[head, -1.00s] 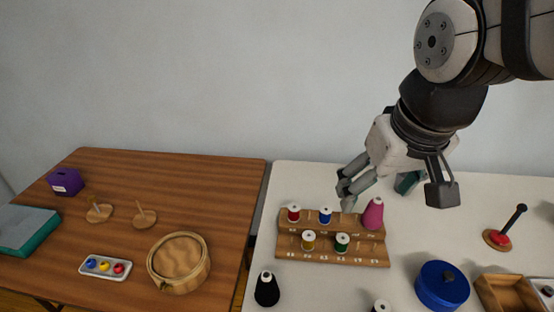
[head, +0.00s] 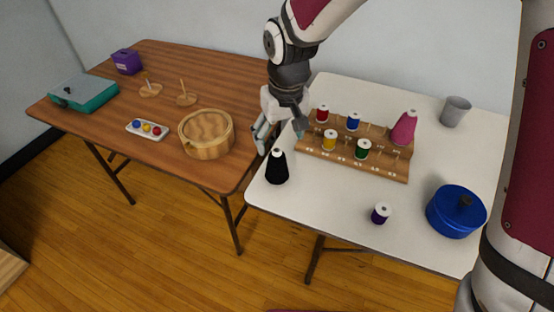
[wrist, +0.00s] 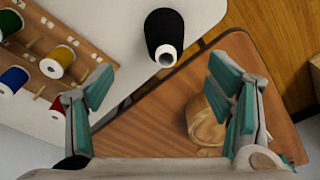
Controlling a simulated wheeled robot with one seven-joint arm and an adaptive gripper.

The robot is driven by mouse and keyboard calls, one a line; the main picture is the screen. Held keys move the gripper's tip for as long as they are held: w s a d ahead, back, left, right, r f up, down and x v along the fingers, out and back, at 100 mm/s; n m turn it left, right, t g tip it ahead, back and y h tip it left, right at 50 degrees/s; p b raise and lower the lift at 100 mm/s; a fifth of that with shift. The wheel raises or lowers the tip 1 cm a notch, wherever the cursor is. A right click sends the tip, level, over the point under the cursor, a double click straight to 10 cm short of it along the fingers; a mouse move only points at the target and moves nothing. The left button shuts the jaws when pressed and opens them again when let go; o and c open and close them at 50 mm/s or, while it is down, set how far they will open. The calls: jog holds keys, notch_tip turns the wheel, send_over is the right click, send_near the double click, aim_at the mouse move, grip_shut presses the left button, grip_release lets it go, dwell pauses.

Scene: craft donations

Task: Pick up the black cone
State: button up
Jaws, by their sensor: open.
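The black cone (head: 277,168) is a dark thread cone with a white tip, standing upright near the left front corner of the white table. It also shows in the wrist view (wrist: 164,30), top centre, with its white tip toward the camera. My gripper (head: 278,138) is just behind and above the cone in the head view. In the wrist view my gripper's two teal-padded fingers (wrist: 162,95) are spread wide with nothing between them; the cone lies beyond the fingertips, not touching them.
A wooden spool rack (head: 350,157) with several spools and a pink cone (head: 404,128) stands right of my gripper. A bamboo steamer (head: 207,135) sits on the brown table.

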aim_at(279, 151)
jog(key=f, duration=0.5)
jog(key=shift+w+a+f+b, duration=0.2)
jog(key=shift+w+f+b, duration=0.15)
jog(key=f, duration=0.4)
jog(key=shift+s+a+b, duration=0.15)
jog(key=shift+a+b, duration=0.15)
jog(key=shift+f, duration=0.6)
jog(key=shift+c, duration=0.6)
jog(key=c, duration=1.2)
